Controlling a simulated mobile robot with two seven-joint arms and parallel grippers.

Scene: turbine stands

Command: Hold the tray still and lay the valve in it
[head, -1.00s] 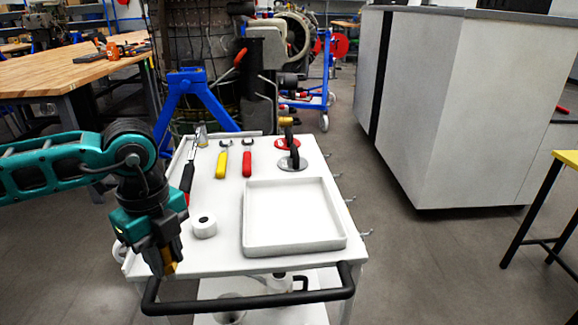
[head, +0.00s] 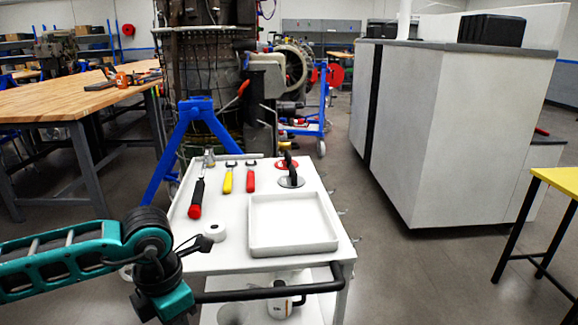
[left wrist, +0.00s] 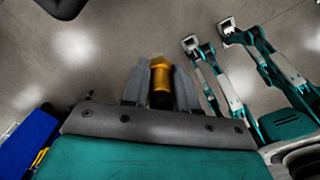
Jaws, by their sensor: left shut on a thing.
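The white square tray (head: 292,224) lies empty on the white cart top at its front right, in the head view. My left gripper (left wrist: 161,84) is shut on a brass-coloured piece with a dark band, which looks like the valve (left wrist: 160,72). In the head view my left arm is at the lower left, in front of the cart's left corner. Its fingers and the valve are hidden below the picture's bottom edge there. Neither gripper touches the tray in view. My right gripper does not show for certain in either view.
A black push bar (head: 262,292) runs along the front. A grey cabinet (head: 460,140) stands right; floor between is clear.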

